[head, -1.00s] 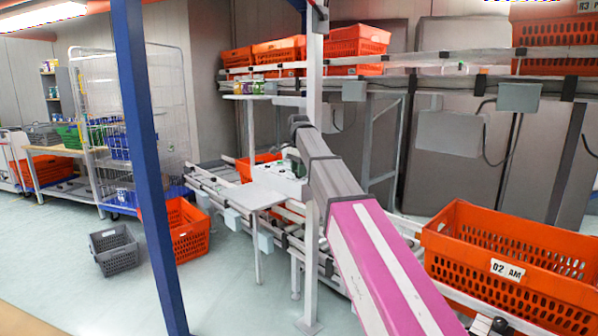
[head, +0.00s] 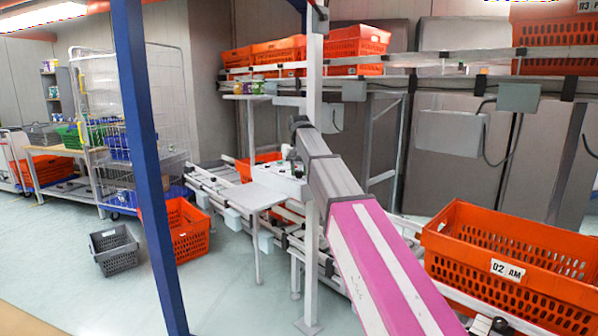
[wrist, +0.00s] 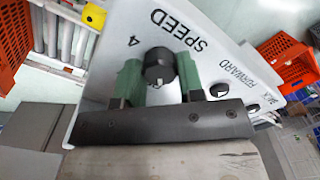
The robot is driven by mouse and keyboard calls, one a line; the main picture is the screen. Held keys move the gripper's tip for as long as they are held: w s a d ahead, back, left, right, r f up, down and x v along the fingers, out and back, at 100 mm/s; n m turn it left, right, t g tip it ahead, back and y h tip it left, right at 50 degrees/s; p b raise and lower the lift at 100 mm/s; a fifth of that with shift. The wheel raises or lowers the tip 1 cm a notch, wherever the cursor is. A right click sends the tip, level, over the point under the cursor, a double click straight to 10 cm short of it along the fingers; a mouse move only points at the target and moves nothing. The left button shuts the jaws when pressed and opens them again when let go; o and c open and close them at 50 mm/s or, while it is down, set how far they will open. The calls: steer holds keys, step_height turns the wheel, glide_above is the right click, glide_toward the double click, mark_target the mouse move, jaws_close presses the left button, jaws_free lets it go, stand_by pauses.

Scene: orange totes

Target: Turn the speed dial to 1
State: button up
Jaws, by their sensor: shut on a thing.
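The speed dial (wrist: 160,64) is a dark round knob on a white panel (wrist: 118,25), under the printed word SPEED and beside a printed 4. My gripper (wrist: 159,75) has its two green fingers on either side of the dial, shut on it. Which mark the dial points to is not clear, and the other numbers are hidden or out of view. In the head view the white control box (head: 282,184) stands beside a grey post, with my arm reaching to it and covering part of it.
A grey shelf plate (head: 256,196) is in front of the box. Orange totes stand near the conveyor, including one at right (head: 510,262).

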mark_target(299, 171)
steer(key=n, duration=0.5)
steer(key=shift+n, duration=0.3)
steer(key=n, duration=0.5)
stand_by(0.4)
steer(key=o, duration=0.9)
step_height(299, 171, up, 11)
steer(key=shift+f, duration=0.15)
